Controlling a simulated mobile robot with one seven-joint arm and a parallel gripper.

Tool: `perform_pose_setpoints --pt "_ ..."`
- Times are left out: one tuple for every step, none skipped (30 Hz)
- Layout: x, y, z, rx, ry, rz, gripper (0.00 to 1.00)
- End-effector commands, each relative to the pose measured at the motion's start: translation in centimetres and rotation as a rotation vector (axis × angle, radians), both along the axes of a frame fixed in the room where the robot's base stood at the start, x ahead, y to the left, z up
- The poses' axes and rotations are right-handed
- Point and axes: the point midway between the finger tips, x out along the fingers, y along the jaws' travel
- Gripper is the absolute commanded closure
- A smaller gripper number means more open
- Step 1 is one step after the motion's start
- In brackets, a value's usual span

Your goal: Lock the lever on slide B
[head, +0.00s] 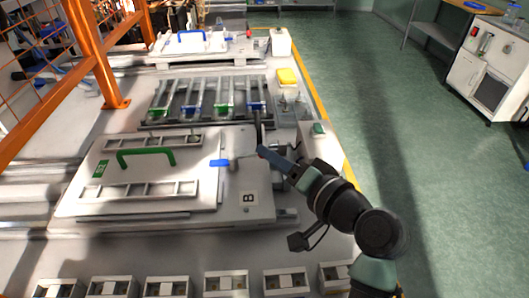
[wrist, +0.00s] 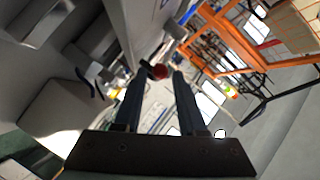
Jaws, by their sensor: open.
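My gripper (head: 262,153) is at the plate's right edge, just right of that rod. In the wrist view, my gripper (wrist: 158,82) is open, its two dark fingers apart. A red knob (wrist: 160,71), probably the lever's end, shows between the fingertips. I cannot tell whether the fingers touch it.
Behind the plate is a rack with green and blue blocks (head: 222,108). A yellow block (head: 288,76) and a small green-topped box (head: 318,129) stand to the right. Several white boxes line the front. An orange post (head: 104,70) rises at left. The green floor at right is open.

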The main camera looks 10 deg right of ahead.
Motion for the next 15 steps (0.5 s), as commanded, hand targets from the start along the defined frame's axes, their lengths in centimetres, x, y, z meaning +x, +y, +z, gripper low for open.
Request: perform_pose_setpoints --pt "-1.2 -0.7 0.2 -0.002 -0.002 -0.007 0.6" --pt "-1.8 -0.9 0.3 -0.001 -0.001 -0.007 0.6" --pt "-2.6 -1.3 0.5 0.0 0.0 -0.006 0.6" --pt "-3.2 -1.6 0.7 0.0 -0.001 -0.007 0.6" --pt "-3.8 -1.9 0.8 0.0 0.0 -0.006 0.6" --pt "-4.5 -2.2 1.0 -0.001 -0.001 -0.005 0.6" --pt "-5.1 -2.4 1.1 0.0 0.0 -0.006 0.6" --pt "-5.6 -2.6 1.2 -0.001 -0.001 -0.006 0.6" --pt "-6.2 -2.8 1.4 -0.001 -0.001 -0.004 0.6" --pt "-6.6 -3.0 1.5 -0.001 0.0 -0.005 0.6" --pt "-6.9 -3.2 1.6 -0.001 0.001 -0.004 0.6" --pt "-7.3 -3.4 1.7 -0.001 -0.001 -0.004 0.6" --pt "-7.6 -3.4 1.8 0.001 -0.001 -0.003 0.6" --pt "-7.8 -3.5 1.8 0.001 0.0 -0.002 0.6" --pt "-8.0 -3.6 1.9 0.001 0.0 -0.002 0.6"
